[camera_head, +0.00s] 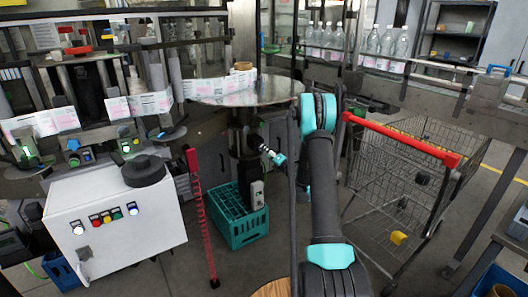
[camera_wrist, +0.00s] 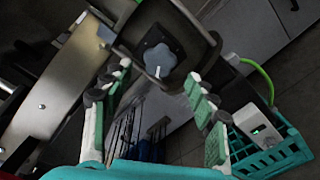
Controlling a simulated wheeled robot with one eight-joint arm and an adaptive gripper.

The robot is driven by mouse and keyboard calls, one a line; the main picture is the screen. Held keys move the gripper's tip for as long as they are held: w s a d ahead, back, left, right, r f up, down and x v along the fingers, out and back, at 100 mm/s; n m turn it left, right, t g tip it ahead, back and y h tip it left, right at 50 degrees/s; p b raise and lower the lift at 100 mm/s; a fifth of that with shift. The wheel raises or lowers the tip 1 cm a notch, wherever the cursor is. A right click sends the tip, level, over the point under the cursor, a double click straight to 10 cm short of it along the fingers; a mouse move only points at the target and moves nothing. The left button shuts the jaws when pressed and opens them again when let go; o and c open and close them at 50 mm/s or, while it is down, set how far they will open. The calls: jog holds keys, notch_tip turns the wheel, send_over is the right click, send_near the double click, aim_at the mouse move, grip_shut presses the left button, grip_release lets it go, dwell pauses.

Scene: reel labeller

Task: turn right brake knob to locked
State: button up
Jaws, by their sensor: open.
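A blue-grey lobed knob (camera_wrist: 160,60) with a short white mark shows in the wrist view. The mark points down in that picture. The knob sits on a dark housing (camera_wrist: 125,42), beyond my fingertips and apart from them. I cannot read any locked or unlocked label. My gripper (camera_wrist: 156,82) is open and empty, with its green-padded fingers to the left and right below the knob. In the head view my gripper (camera_head: 264,149) is small and points left at the dark column under the round table. The knob cannot be made out clearly there.
A green crate (camera_head: 222,238) stands below my gripper, with a grey box (camera_head: 257,194) above it. A red perforated post (camera_head: 200,215) and a white control box (camera_head: 115,222) are to the left. A wire cart (camera_head: 375,190) with a red handle is right of my arm.

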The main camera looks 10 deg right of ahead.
jog(key=v, duration=0.3)
jog(key=shift+s, duration=0.2)
jog(key=s+a+r+n+g, duration=0.4)
jog(key=s+a+n, duration=0.1)
jog(key=s+n, duration=0.55)
jog(key=s+a+r+n+g, duration=0.3)
jog(key=s+a+r+n, duration=0.15)
jog(key=s+n, duration=0.6)
jog(key=s+d+f+n+g+h, duration=0.1)
jog(key=s+d+f+n+h, duration=0.1)
jog(key=s+n, duration=0.5)
jog(key=s+d+f+n+g+h, duration=0.2)
jog(key=s+n, duration=0.6)
jog(key=s, duration=0.4)
jog(key=s+d+f+n+g+h, duration=0.2)
jog(key=s+d+n+h, duration=0.1)
jog(key=s+n, duration=0.4)
jog(key=s, duration=0.3)
jog(key=shift+s, duration=0.35)
